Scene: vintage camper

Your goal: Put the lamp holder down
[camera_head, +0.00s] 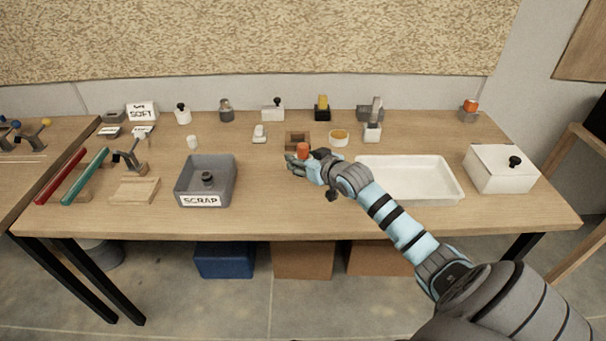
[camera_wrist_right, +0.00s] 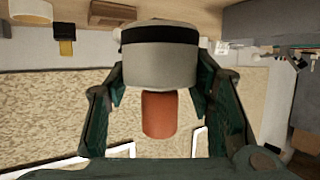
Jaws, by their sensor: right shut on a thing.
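My right gripper (camera_head: 303,160) is shut on the lamp holder, near the middle of the workbench. In the head view the lamp holder shows as an orange cap (camera_head: 303,149) above the fingers. In the right wrist view the lamp holder (camera_wrist_right: 160,68) is a pale grey cylinder with a black band and an orange cylinder on one end, between the two dark fingers. The fingers hide much of its body in the head view. I cannot tell whether its base touches the table. My left gripper is not in view.
A brown wooden block (camera_head: 297,135) with a hollow stands just behind my gripper. A white tray (camera_head: 457,188) lies to the right, under my forearm. A grey SCRAP bin (camera_head: 225,180) stands left. A white lidded box (camera_head: 510,180) is far right. Small parts line the back.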

